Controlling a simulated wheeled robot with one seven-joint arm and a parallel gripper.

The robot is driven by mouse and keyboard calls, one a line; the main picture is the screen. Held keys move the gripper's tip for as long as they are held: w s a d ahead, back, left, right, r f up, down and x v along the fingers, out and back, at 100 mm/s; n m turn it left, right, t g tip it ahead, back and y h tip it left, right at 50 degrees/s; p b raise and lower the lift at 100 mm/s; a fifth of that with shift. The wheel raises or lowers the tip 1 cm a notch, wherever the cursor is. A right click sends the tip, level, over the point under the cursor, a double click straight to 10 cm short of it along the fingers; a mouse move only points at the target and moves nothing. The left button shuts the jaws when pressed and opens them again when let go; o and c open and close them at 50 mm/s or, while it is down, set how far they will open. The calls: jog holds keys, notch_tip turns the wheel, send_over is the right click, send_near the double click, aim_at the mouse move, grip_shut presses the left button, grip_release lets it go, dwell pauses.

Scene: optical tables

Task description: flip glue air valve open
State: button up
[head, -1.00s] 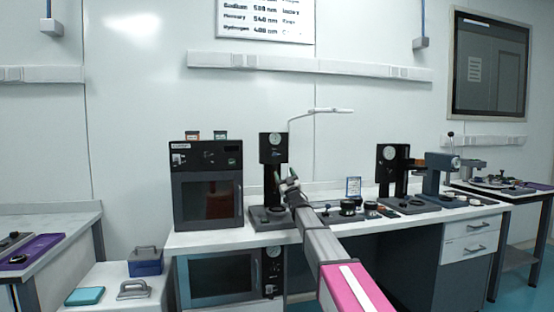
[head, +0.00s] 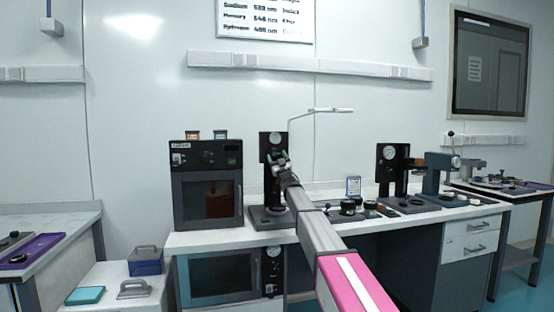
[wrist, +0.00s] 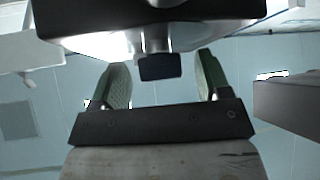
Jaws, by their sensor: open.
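My gripper (head: 279,160) is in front of the upper part of a black stand unit with a round dial (head: 277,139). In the wrist view my gripper (wrist: 162,82) is open, with its two green-padded fingers apart. A small black block (wrist: 160,67), possibly the glue air valve's lever, shows between the fingertips. It hangs on pale metal parts under a large dark body (wrist: 150,38). I cannot tell whether the fingers touch the block. Which way the valve is set cannot be made out. My arm hides part of the stand unit in the head view.
A dark oven-like box (head: 207,190) stands left of the stand unit. A second dial unit (head: 390,160) and a grey press (head: 434,175) stand to the right. Small items, including a black round one (head: 347,207), lie on the bench between. A thin lamp arm (head: 325,110) reaches above.

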jog(key=c, duration=0.9)
jog(key=shift+a+m+t+h, duration=0.1)
jog(key=shift+m+t+h, duration=0.65)
jog(key=shift+m+h, duration=0.9)
jog(key=shift+a+m+t+h, duration=0.1)
jog(key=shift+m+t+h, duration=0.65)
jog(key=shift+m+h, duration=0.85)
jog(key=shift+d+m, duration=0.1)
jog(key=shift+m, duration=0.15)
jog(key=o, duration=0.9)
jog(key=shift+s+f, duration=0.1)
jog(key=v, duration=1)
jog(key=shift+s+f, duration=0.2)
jog(key=shift+f, duration=0.1)
